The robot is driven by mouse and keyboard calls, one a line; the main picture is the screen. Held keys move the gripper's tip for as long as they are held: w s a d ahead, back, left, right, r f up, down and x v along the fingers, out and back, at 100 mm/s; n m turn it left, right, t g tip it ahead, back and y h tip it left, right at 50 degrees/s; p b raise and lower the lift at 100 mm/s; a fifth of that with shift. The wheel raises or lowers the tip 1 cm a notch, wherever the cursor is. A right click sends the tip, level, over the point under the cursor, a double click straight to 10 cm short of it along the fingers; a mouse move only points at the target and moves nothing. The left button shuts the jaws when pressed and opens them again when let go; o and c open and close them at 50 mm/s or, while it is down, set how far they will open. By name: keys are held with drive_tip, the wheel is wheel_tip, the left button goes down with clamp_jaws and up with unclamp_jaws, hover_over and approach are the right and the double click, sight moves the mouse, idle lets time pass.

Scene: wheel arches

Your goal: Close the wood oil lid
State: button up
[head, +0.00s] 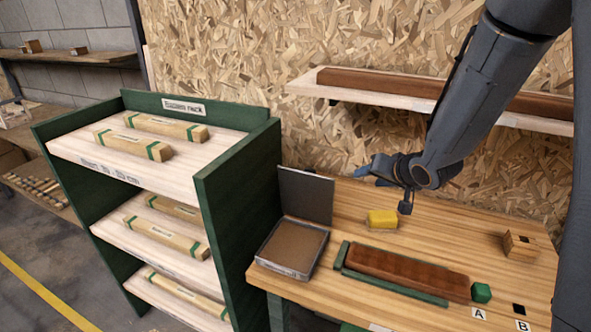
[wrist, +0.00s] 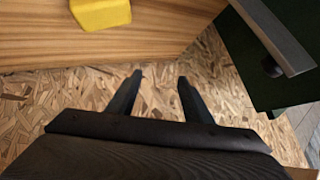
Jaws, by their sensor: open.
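An open shallow tin, which I take for the wood oil tin (head: 262,250), stands at the left end of the wooden bench with a brown surface inside. Its dark grey lid (head: 306,195) stands nearly upright at the tin's back edge. My gripper (head: 370,167) is above the back of the bench, to the right of the lid and apart from it. In the wrist view my gripper (wrist: 160,80) has its two fingers spread with nothing between them. A grey bar (wrist: 275,35) shows at the upper right there; I cannot tell whether it is the lid.
A yellow block (head: 382,219) lies on the bench below my gripper. A brown beam (head: 405,268) lies between green strips at the front. A small wooden block (head: 520,244) is at the right. A green rack (head: 235,190) stands left of the bench; a wall shelf (head: 330,90) hangs behind.

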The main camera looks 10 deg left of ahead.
sight(295, 170)
drive_tip(key=w+a+y, duration=0.2)
drive_tip(key=a+y, duration=0.4)
drive_tip(key=a, duration=0.2)
drive_tip(key=s+a+g+y, duration=0.1)
drive_tip(key=s+a+y, duration=0.1)
drive_tip(key=s+a+r+g+y+p, duration=0.1)
drive_tip(key=a+y, duration=0.1)
drive_tip(key=y, duration=0.1)
drive_tip(key=s+a+r+g+y, duration=0.1)
drive_tip(key=s+a+g+y, duration=0.1)
drive_tip(key=shift+s, duration=0.3)
drive_tip(key=shift+m, duration=0.3)
drive_tip(key=shift+p+x, duration=1.5)
drive_tip(key=shift+x, duration=2.25)
drive_tip(key=shift+r, duration=0.15)
clamp_jaws()
